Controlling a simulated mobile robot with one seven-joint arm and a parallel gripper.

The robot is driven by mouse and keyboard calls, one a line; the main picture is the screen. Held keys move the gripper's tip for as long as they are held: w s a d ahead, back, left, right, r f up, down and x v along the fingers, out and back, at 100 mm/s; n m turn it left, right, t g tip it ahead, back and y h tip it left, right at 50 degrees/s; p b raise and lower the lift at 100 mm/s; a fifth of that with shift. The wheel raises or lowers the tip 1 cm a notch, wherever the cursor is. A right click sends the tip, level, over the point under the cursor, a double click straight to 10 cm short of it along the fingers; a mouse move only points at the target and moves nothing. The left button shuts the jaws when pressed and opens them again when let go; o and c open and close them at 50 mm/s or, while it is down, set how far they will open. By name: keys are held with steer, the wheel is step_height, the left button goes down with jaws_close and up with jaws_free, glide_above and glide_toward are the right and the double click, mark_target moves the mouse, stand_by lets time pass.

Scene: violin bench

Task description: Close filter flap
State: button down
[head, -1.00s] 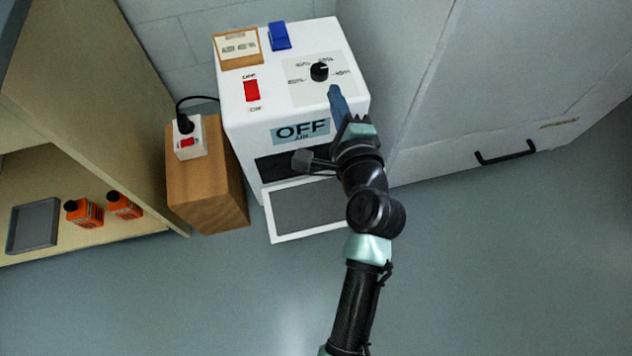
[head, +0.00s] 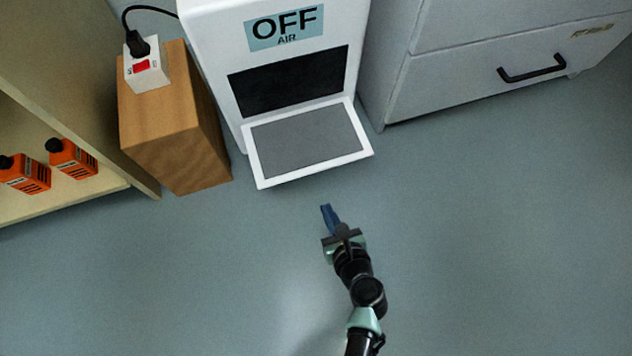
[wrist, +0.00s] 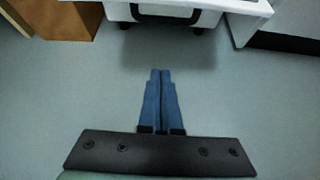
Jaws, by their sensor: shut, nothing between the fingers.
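The filter flap (head: 307,142) is a white-framed grey panel, hinged down and open at the lower front of the white air machine (head: 213,60). Above it the dark filter opening (head: 290,81) is exposed. The machine's label reads "OFF AIR". My gripper (head: 326,211) has blue fingers held together and empty. It is in front of and below the flap's front edge in the head view, apart from it. In the wrist view my gripper (wrist: 160,74) points toward the machine's underside, with the white flap edge (wrist: 240,5) at the top.
A wooden block (head: 172,120) with a white switched socket (head: 146,68) and black plug stands left of the machine. A grey cabinet (head: 480,75) with a black handle is at right. A shelf with orange bottles (head: 72,158) is at left. The floor around my gripper is clear.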

steer(key=b+x, duration=0.6)
steer(key=x, duration=0.3)
steer(key=shift+w+a+r+p, duration=0.15)
steer(key=shift+w+r, duration=0.1)
steer(key=shift+r, duration=0.8)
steer(key=shift+w+r+p, duration=0.15)
steer(key=shift+w+r, duration=0.1)
steer(key=shift+r, duration=0.85)
steer(key=r+p, duration=0.1)
steer(key=p, duration=0.2)
steer(key=shift+s, duration=0.15)
